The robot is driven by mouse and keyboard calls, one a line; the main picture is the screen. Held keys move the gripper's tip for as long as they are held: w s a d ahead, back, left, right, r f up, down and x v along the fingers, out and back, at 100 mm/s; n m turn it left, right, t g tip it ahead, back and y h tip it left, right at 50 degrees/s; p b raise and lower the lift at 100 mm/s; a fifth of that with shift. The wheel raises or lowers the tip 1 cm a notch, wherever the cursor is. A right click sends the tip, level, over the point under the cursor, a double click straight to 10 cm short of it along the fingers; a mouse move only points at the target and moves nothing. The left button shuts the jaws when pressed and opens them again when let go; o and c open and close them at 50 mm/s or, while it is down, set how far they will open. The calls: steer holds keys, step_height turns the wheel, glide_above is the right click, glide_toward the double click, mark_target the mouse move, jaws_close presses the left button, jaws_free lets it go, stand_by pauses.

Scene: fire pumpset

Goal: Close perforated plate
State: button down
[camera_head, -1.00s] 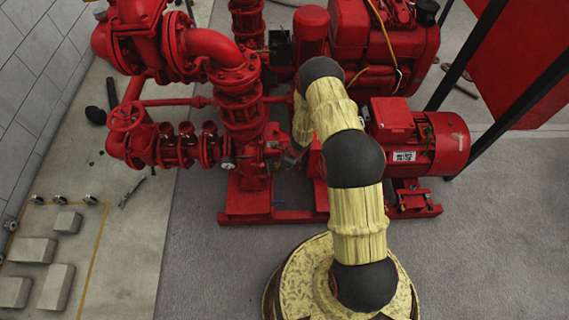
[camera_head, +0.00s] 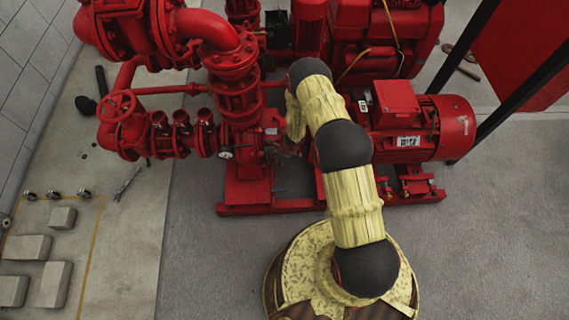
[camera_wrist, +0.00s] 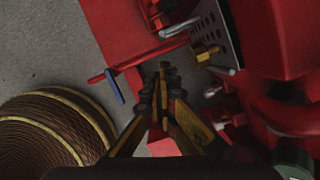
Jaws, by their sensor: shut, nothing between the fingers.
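The perforated plate (camera_wrist: 216,30) shows in the wrist view at the upper right, a grey plate with rows of dark holes beside the red pump body. A brass fitting (camera_wrist: 205,53) sticks out near its lower left edge. My gripper (camera_wrist: 167,72) is shut and empty, its fingertips together a little below and left of the plate, apart from it as far as I can tell. In the head view my arm reaches to the pump, and its end and the plate are hard to make out there.
A blue-handled valve (camera_wrist: 115,86) on a red pipe lies left of my fingers. The red pump body (camera_head: 245,150) and the motor (camera_head: 425,125) crowd the arm. Grey floor (camera_head: 500,240) is clear at the right. Concrete blocks (camera_head: 55,284) stand at the lower left.

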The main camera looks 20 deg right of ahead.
steer(key=shift+w+a, duration=0.6)
steer(key=shift+a, duration=0.25)
steer(key=shift+w+a+r+m+b, duration=0.1)
steer(key=shift+w+a+m+b, duration=0.4)
steer(key=shift+w, duration=0.05)
